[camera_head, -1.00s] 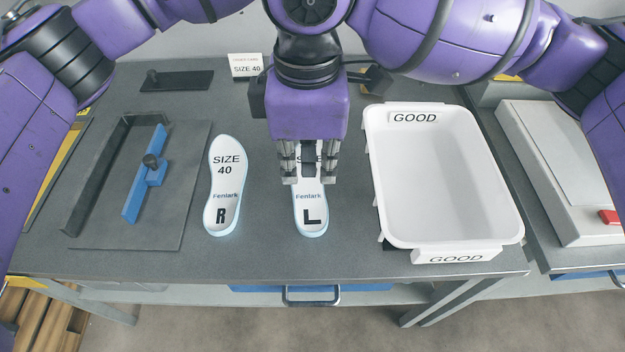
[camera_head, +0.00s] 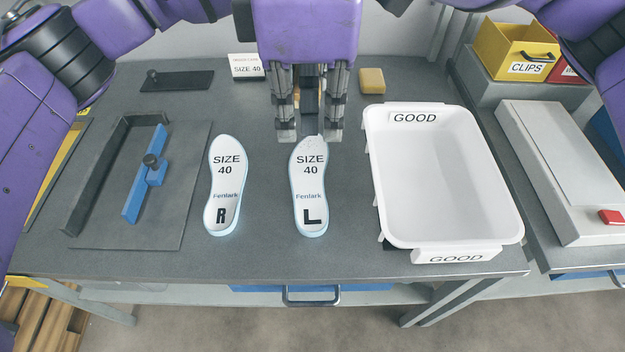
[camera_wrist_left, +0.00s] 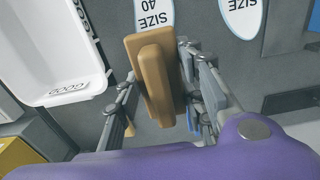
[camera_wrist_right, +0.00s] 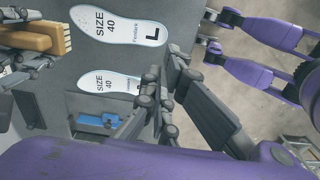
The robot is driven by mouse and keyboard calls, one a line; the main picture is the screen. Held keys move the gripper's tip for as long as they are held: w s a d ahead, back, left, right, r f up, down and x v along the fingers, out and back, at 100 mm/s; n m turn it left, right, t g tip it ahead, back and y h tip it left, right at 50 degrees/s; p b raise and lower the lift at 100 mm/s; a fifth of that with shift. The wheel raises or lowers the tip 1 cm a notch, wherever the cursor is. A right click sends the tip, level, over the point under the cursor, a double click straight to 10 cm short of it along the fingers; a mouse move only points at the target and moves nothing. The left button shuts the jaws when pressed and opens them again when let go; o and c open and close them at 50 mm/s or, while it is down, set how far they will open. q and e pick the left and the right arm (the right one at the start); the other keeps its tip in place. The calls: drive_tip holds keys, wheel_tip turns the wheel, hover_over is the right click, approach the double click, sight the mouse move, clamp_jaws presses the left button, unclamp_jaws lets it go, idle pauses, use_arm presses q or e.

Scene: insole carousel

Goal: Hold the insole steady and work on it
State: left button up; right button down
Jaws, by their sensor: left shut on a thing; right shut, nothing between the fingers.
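The left insole (camera_head: 311,185), marked L, lies flat and white on the grey table in the head view. The right insole (camera_head: 226,185), marked R, lies beside it. My left gripper (camera_wrist_left: 155,95) is shut on a tan wooden brush (camera_wrist_left: 150,65) in the left wrist view. In the head view the gripper (camera_head: 308,135) is just behind the toe of the L insole, and only a tan patch shows between its fingers. My right gripper (camera_wrist_right: 175,90) is shut and empty in the right wrist view, apart from both insoles. I cannot make it out in the head view.
A white GOOD bin (camera_head: 372,170) stands right of the insoles. A fixture with a blue bar (camera_head: 140,190) is at the left. A yellow block (camera_head: 372,80) and a SIZE 40 card (camera_head: 246,67) are behind. A yellow CLIPS box (camera_head: 515,50) is at the back right.

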wheel_tip(320, 180, down, 12)
drive_tip(key=w+d, duration=0.1)
drive_tip(key=w, duration=0.1)
hover_over(309, 205)
drive_tip(key=shift+f, duration=4.35)
drive_tip(key=shift+f, duration=0.95)
use_arm(q)
drive_tip(key=shift+a, duration=0.75)
